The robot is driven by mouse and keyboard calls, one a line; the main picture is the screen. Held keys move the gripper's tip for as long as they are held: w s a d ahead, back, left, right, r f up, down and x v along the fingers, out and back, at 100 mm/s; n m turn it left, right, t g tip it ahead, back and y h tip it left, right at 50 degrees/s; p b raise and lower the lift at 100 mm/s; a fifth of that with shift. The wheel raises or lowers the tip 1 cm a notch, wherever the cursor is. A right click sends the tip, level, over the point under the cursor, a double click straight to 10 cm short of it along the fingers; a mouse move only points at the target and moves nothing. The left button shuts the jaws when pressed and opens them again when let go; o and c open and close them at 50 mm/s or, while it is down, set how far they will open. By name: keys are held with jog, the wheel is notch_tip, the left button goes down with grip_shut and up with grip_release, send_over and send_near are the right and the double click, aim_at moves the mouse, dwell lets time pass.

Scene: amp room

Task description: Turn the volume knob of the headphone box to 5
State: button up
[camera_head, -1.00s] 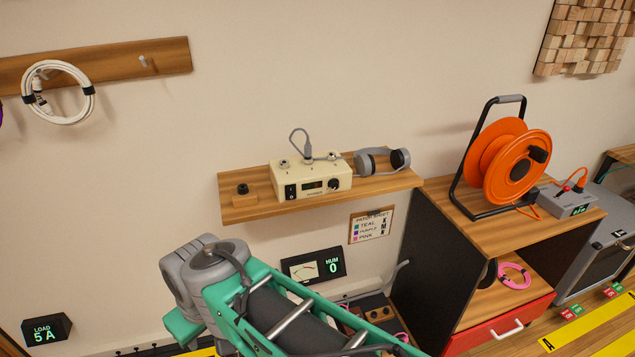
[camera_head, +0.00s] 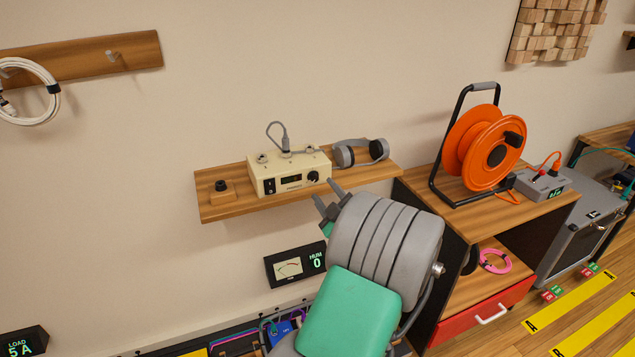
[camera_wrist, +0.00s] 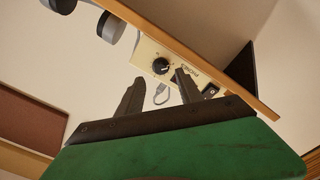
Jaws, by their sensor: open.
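The cream headphone box (camera_head: 289,172) stands on a wooden wall shelf. Its black volume knob (camera_head: 312,176) is at the right end of the front face, beside a dark display and a black switch. In the wrist view the box looks upside down, and its knob (camera_wrist: 161,66) shows between and beyond my fingertips. My gripper (camera_head: 327,203) is open and empty, in front of and below the right end of the box. In the wrist view the two dark fingers (camera_wrist: 157,82) are spread apart, not touching the knob. The knob's setting is too small to read.
Grey headphones (camera_head: 361,152) lie right of the box, and a small wooden block with a black top (camera_head: 222,192) sits left. The shelf edge (camera_head: 225,213) runs beneath them. An orange cable reel (camera_head: 484,148) stands on a cabinet at right. A hum meter (camera_head: 296,265) is below.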

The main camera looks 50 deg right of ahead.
aim_at(316, 180)
jog(key=p+x, duration=0.1)
jog(key=x, duration=0.4)
jog(key=shift+w+d, duration=0.1)
jog(key=shift+w, duration=0.2)
grip_shut()
